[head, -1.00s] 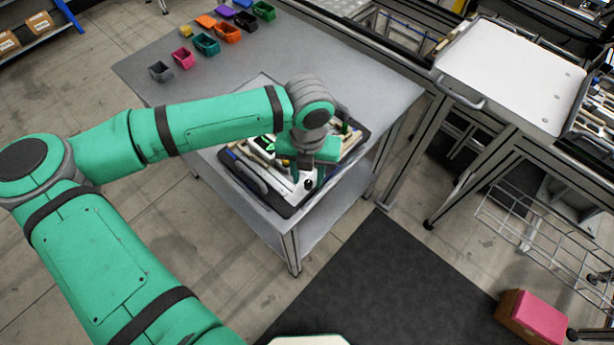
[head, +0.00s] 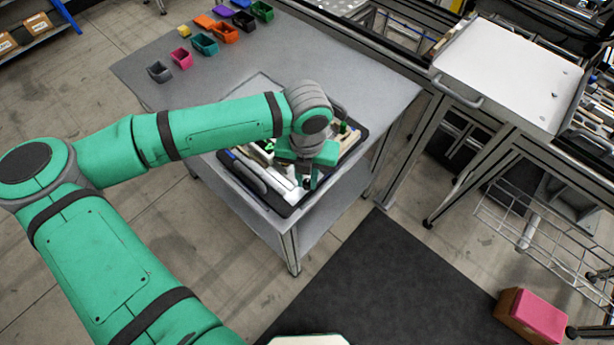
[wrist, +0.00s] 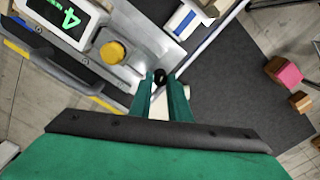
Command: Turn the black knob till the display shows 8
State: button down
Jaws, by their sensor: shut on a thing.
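The black knob (wrist: 160,74) shows in the wrist view between the fingertips of my gripper (wrist: 161,84). The two green fingers are shut on it, one on each side. The display (wrist: 66,16) is a white-framed panel at the upper left of the wrist view. It shows a green digit, tilted and partly cut off by the frame edge, that looks like a 4. In the head view my gripper (head: 305,170) points down at the board's near end, and the black knob (head: 306,184) shows only as a small dark spot by the fingers.
A yellow round knob (wrist: 112,52) sits beside the black one. The dark-edged board (head: 287,209) lies on a grey table (head: 370,83) with several small coloured bins along its far left. A black mat (head: 390,285) covers the floor in front.

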jog(key=shift+w, duration=0.1)
jog(key=m, duration=0.8)
jog(key=shift+a+m, duration=0.1)
jog(key=shift+m, duration=0.3)
jog(key=m, duration=0.4)
jog(key=shift+m, duration=2.2)
jog(key=c, duration=1.7)
grip_release()
jog(key=shift+o, duration=0.2)
